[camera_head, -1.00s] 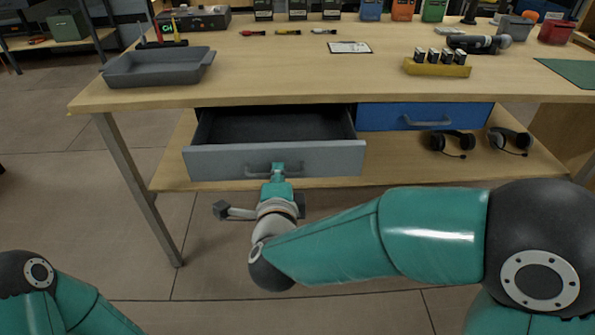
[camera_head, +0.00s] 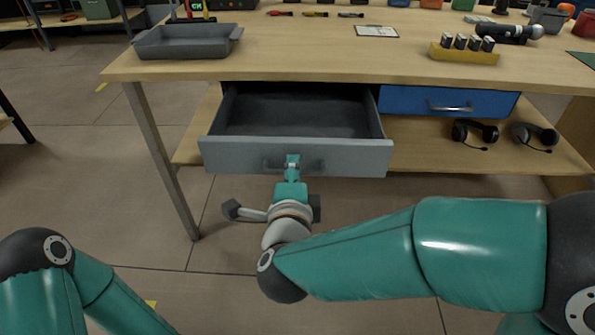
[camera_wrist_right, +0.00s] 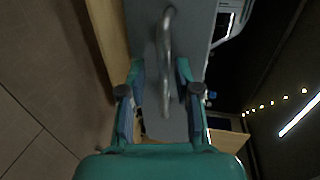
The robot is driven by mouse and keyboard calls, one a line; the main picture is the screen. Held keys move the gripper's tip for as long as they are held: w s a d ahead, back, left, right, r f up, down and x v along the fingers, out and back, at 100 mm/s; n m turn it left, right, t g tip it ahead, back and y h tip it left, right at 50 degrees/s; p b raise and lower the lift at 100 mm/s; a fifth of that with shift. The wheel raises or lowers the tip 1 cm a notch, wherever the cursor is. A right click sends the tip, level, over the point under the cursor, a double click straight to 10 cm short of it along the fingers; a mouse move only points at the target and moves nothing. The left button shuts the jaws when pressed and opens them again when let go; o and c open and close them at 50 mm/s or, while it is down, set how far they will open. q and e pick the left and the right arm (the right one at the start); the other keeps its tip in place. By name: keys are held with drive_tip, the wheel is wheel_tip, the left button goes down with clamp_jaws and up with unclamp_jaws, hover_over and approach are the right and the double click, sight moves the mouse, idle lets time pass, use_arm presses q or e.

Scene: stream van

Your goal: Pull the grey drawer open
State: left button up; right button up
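The grey drawer (camera_head: 240,158) stands well out from under the workbench top, and its dark, empty inside shows. Its bar handle (camera_wrist_right: 166,60) runs between the two fingers of my right gripper in the right wrist view. My right gripper (camera_head: 292,164) is at the middle of the drawer front in the head view. Its fingers (camera_wrist_right: 161,75) stand apart, one on each side of the bar, with grey drawer front showing in the gaps. My left arm shows at the lower left of the head view, but its gripper is out of the picture.
A closed blue drawer (camera_head: 440,101) is right of the grey one. Two headsets (camera_head: 474,133) lie on the shelf below it. A grey tray (camera_head: 186,42) and a yellow holder (camera_head: 464,55) stand on the workbench top (camera_head: 320,58). Open floor lies before the bench.

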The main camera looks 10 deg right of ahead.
drive_tip(key=shift+d+r, duration=0.1)
drive_tip(key=shift+d, duration=0.1)
drive_tip(key=v, duration=0.7)
drive_tip(key=shift+s, duration=0.3)
